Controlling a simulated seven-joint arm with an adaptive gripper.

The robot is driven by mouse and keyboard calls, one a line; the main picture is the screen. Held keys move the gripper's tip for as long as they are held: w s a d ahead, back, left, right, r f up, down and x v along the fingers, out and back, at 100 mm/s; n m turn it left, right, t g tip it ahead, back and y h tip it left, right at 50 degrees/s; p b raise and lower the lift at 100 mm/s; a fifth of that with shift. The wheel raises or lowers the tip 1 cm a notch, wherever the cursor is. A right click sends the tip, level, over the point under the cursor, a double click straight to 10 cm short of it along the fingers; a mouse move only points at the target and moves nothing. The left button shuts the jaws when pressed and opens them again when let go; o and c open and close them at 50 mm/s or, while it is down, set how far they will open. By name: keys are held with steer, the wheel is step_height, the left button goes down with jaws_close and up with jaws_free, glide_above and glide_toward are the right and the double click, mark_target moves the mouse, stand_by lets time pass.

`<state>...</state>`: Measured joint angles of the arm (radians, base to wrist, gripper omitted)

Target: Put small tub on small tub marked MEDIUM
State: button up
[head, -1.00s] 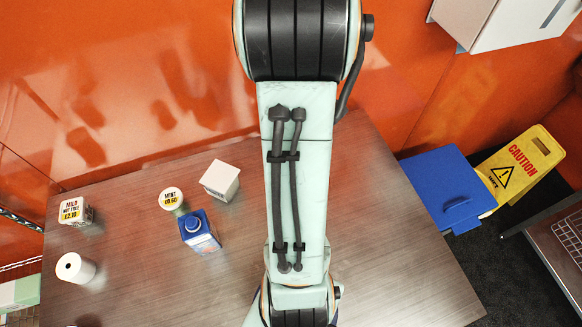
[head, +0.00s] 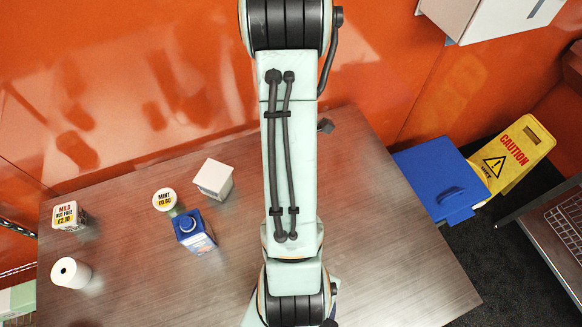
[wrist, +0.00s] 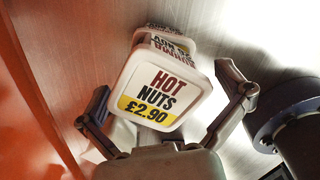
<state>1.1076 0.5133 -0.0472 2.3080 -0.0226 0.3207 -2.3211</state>
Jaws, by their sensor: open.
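In the wrist view a small white tub (wrist: 160,92) with a square lid reads HOT NUTS £2.90. My gripper (wrist: 168,90) is open, with one finger on each side of the tub. I cannot tell whether the fingers touch it. In the head view my arm hides the gripper and this tub. I cannot read MEDIUM on anything in view.
In the head view, at left, stand a tub marked MILD (head: 69,216), a white roll (head: 70,272), a round MINT tub (head: 165,200), a blue-topped carton (head: 194,232) and a white box (head: 213,179). The table (head: 400,240) is clear right of my arm. An orange wall (head: 120,80) rises behind.

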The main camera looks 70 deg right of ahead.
step_height(320, 180, up, 12)
steer(key=shift+r, duration=0.1)
steer(key=w+a+r+m, duration=0.2)
steer(key=w+a+m, duration=0.1)
steer(key=a, duration=0.5)
steer(key=w+a+r+m, duration=0.3)
steer(key=w+a, duration=0.1)
steer(key=a, duration=0.3)
steer(key=s+a+r+m, duration=0.1)
steer(key=s+a+m, duration=0.5)
steer(key=a, duration=0.6)
steer(key=shift+a+r+y, duration=0.2)
steer(key=shift+y, duration=0.2)
steer(key=shift+m, duration=0.3)
